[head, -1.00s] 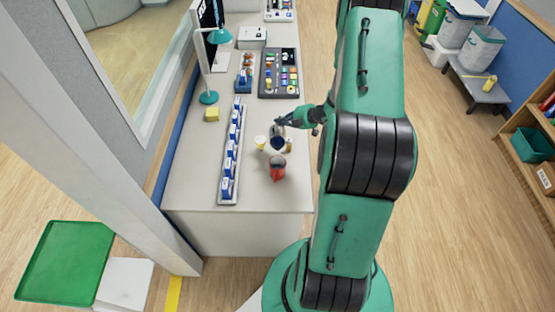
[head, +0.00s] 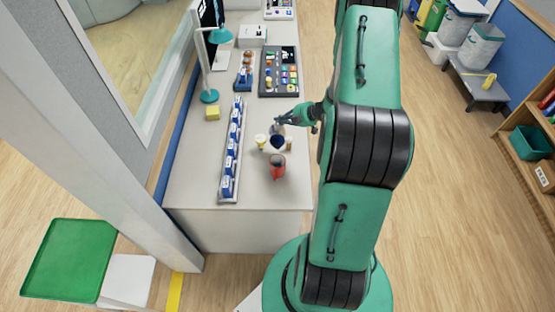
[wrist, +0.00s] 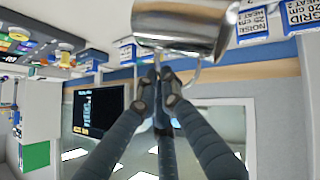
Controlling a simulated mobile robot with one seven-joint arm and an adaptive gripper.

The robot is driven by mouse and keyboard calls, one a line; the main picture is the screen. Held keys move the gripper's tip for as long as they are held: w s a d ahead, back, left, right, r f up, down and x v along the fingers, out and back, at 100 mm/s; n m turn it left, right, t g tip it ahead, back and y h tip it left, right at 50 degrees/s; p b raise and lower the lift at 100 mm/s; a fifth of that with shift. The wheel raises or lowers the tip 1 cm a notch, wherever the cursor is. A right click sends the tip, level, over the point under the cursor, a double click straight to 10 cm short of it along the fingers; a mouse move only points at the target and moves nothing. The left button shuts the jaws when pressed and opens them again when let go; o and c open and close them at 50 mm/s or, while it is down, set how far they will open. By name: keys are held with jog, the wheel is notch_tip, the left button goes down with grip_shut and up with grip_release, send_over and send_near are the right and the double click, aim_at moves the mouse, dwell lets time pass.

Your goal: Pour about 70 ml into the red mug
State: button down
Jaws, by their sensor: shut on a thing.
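The red mug (head: 277,169) stands on the pale counter near its front right part. A metal jug (head: 277,140) with a dark opening is just behind the mug in the head view, seemingly held above the counter. Whether it tilts, and whether liquid leaves it, is too small to tell. My gripper (head: 284,123) is at the jug's far side. In the wrist view, the shiny jug (wrist: 180,30) fills the top, and my gripper (wrist: 160,76) is shut at its handle. The mug's inside is not clear, and the mug does not show in the wrist view.
A long rack of blue-labelled boxes (head: 231,150) runs along the left. The counter (head: 255,196) is clear in front of the mug.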

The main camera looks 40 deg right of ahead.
jog(key=shift+w+d+r+p, duration=0.1)
jog(key=shift+w+r+p, duration=0.05)
jog(key=shift+p, duration=0.45)
jog(key=f+p, duration=0.1)
jog(key=p, duration=0.1)
jog(key=g+y+p, duration=0.1)
jog(key=p, duration=0.1)
jog(key=shift+w+d+f+m+p, duration=0.3)
jog(key=shift+w+d+f+m, duration=0.05)
jog(key=shift+m, duration=0.05)
jog(key=shift+w+d+m+g+y+p, duration=0.35)
jog(key=shift+g+p, duration=0.25)
jog(key=shift+p, duration=1.6)
jog(key=shift+w+d+f+g+y, duration=0.1)
jog(key=shift+w+f+g+y, duration=0.05)
jog(key=shift+f+g+y, duration=0.15)
jog(key=w+d+f+m+g+y+b, duration=0.3)
jog(key=w+d+g+y+b, duration=0.1)
jog(key=b, duration=0.2)
jog(key=shift+w+d+f+y, duration=0.3)
jog(key=shift+w+f+y, duration=0.05)
jog(key=shift+f, duration=0.05)
jog(key=shift+f+m+g+b, duration=0.1)
jog(key=shift+m+g+b, duration=0.15)
jog(key=shift+g+b, duration=0.05)
